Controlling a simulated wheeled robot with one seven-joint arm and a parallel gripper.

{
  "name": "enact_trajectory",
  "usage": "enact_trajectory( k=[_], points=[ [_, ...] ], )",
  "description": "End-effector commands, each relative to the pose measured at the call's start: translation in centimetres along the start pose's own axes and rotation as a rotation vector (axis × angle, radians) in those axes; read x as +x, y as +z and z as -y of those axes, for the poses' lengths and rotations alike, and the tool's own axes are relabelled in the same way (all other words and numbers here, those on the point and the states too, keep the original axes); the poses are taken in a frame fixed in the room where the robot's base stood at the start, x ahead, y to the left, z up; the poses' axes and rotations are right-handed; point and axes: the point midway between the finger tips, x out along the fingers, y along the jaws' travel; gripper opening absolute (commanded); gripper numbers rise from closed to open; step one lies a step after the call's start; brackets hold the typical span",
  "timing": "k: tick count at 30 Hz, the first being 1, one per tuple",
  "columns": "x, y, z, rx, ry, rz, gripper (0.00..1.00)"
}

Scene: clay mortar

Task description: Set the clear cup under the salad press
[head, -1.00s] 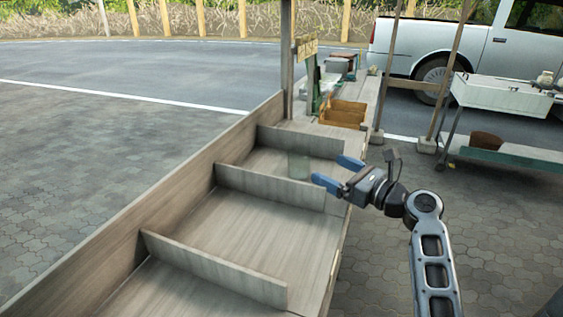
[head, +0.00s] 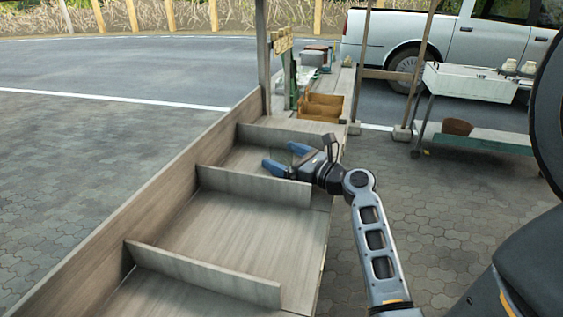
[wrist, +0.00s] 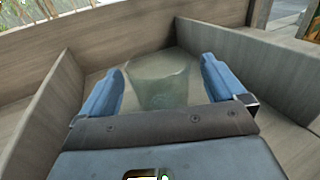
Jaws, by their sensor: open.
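The clear cup (wrist: 158,88) stands in a wooden compartment of the stall counter. In the wrist view it is see-through, faintly greenish, and sits between my gripper's two blue fingers. A gap shows on both sides, wider on the right. My gripper (head: 283,157) is open in the head view, with its fingers reaching into the compartment; it also shows in the wrist view (wrist: 162,70). The cup is hard to make out in the head view. A narrow green upright (head: 289,76) at the counter's far end may be the salad press; it is too small to be sure.
Low wooden dividers (head: 253,184) split the counter, one just on the near side of my gripper. An orange-brown tiered box (head: 322,107) stands beyond the far divider. The near compartments are empty. A white cart (head: 470,83) and a pickup truck (head: 440,42) stand to the right.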

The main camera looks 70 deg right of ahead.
Motion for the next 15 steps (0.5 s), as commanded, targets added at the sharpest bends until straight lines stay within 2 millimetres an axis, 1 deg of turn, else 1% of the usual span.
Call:
enact_trajectory(
  k=[6,8,15],
  points=[
    [0.12,0.01,-0.01,0.0,0.0,0.0,0.97],
    [0.11,0.01,-0.01,0.0,0.0,0.001,0.92],
    [0.09,0.02,-0.01,0.0,0.0,0.001,0.69]
  ],
)
